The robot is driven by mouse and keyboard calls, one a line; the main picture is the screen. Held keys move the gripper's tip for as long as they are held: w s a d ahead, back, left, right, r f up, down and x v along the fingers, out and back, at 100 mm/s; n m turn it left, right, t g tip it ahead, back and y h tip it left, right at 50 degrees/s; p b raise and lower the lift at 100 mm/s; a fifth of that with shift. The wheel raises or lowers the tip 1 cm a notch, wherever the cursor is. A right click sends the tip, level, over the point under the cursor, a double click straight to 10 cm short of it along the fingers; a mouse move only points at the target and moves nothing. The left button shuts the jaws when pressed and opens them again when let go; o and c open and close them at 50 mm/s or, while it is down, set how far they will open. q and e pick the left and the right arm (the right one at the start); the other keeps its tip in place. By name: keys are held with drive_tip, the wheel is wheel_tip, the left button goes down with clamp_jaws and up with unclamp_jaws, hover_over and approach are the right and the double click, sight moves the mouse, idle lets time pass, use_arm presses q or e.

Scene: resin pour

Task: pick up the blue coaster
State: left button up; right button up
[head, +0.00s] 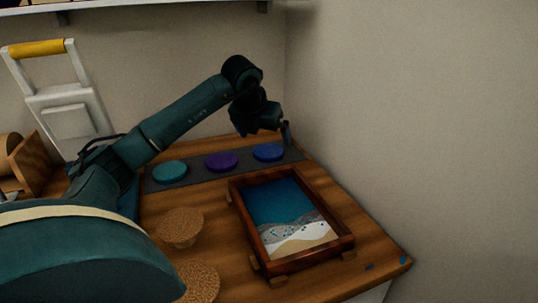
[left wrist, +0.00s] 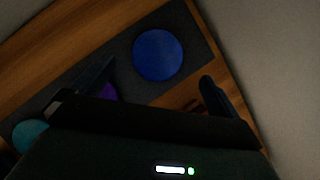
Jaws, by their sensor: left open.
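The blue coaster (head: 268,152) is a round disc lying flat at the right end of a dark grey mat (head: 207,181). A purple coaster (head: 221,161) and a teal coaster (head: 170,172) lie to its left on the same mat. My left gripper (head: 268,138) is open and empty, close above the blue coaster in the head view. In the left wrist view the blue coaster (left wrist: 158,55) lies beyond and between the two spread fingers, and the gripper body partly covers the purple coaster (left wrist: 108,92). My right gripper is not in view.
A wooden tray (head: 346,240) with a blue-and-sand resin scene stands in front of the mat. Cork pieces (head: 180,222) stand left of it. Walls close off the back and right. Small blue spots (head: 403,260) mark the table's right corner.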

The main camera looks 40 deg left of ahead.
sight(268, 150)
use_arm(q)
drive_tip(key=b+x, duration=0.1)
drive_tip(key=x, duration=0.4)
drive_tip(key=shift+a+f, duration=0.15)
drive_tip(key=shift+f, duration=0.3)
drive_tip(key=shift+r, duration=0.1)
drive_tip(key=c, duration=1.1)
